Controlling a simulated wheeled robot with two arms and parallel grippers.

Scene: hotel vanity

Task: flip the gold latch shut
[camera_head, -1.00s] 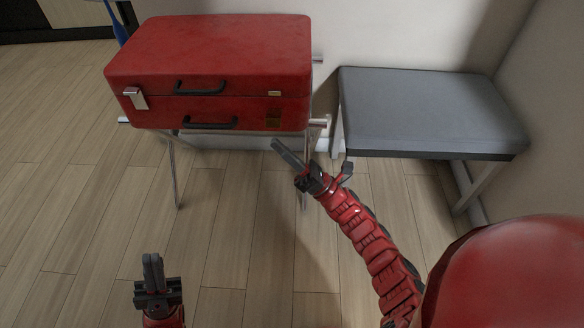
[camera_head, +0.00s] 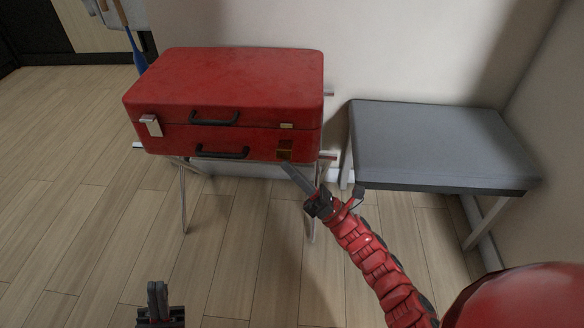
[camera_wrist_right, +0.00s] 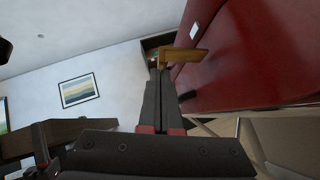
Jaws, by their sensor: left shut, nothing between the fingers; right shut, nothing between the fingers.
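The gold latch (camera_head: 285,149) is on the lower right front of the closed red suitcase (camera_head: 225,85). In the right wrist view the latch (camera_wrist_right: 184,56) shows as a gold plate sticking out from the red face. My right gripper (camera_head: 286,167) is shut and empty, its fingertips just below the latch. In the wrist view the fingertips (camera_wrist_right: 160,73) are right by the latch plate; I cannot tell if they touch. A small gold catch (camera_head: 287,126) sits above on the lid. My left gripper (camera_head: 157,288) is shut and empty, low over the floor, away from the suitcase.
The suitcase rests on a thin metal stand (camera_head: 184,200). A silver latch (camera_head: 151,125) is on its left, with black handles (camera_head: 221,152) at the front. A grey padded bench (camera_head: 430,145) stands to the right. The wooden floor (camera_head: 80,220) at left is clear.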

